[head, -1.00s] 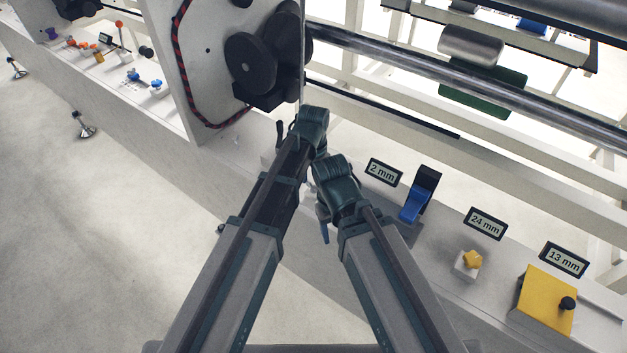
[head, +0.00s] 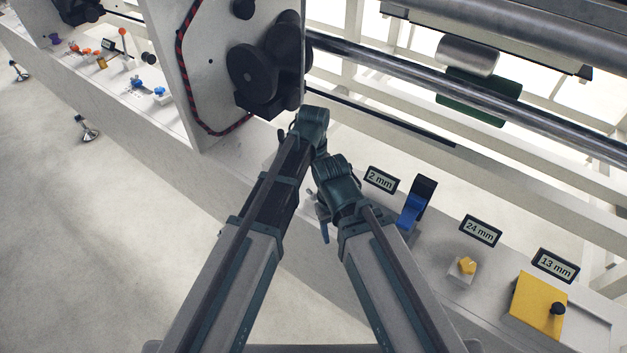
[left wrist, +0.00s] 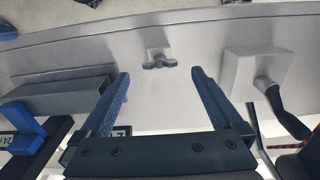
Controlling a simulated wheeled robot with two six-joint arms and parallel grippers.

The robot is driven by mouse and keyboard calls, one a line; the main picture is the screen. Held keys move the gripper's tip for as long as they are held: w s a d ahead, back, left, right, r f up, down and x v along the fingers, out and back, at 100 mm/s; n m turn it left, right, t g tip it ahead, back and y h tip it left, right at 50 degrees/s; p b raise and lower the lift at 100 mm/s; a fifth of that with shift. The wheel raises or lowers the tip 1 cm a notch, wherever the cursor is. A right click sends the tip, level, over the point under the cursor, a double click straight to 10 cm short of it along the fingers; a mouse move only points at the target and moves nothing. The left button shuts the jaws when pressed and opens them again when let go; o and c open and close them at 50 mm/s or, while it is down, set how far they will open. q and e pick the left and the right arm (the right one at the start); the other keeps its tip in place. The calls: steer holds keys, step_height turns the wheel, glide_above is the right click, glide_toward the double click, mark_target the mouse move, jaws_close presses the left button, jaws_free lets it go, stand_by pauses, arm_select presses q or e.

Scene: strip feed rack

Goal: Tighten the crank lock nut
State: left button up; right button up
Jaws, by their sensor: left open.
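A small dark grey winged nut (left wrist: 159,62), which looks like the lock nut, sits on a short block on the grey rail in the left wrist view. A black crank handle (left wrist: 284,108) stands on a pale box to its right. My left gripper (left wrist: 159,84) is open and empty, its blue fingers apart, with the nut beyond and roughly between the tips.
A blue lever (head: 416,205) stands by the 2 mm display (head: 380,179). A yellow knob (head: 466,266) and a yellow block (head: 538,304) lie further right. A side plate with black rollers (head: 254,75) rises behind my arms. Open floor (head: 90,220) lies left.

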mark_target(314, 192)
arm_select(q)
step_height(314, 192, up, 10)
steer(key=p, duration=0.9)
steer(key=s+a+n, duration=0.1)
steer(key=s+a, duration=0.2)
steer(key=s, duration=0.5)
steer(key=s+a+n+y, duration=0.1)
steer(key=s+a+n, duration=0.1)
steer(key=s, duration=0.6)
steer(key=shift+s+a+n, duration=0.3)
steer(key=shift+s+a, duration=0.1)
steer(key=shift+a, duration=0.25)
steer(key=shift+r, duration=0.1)
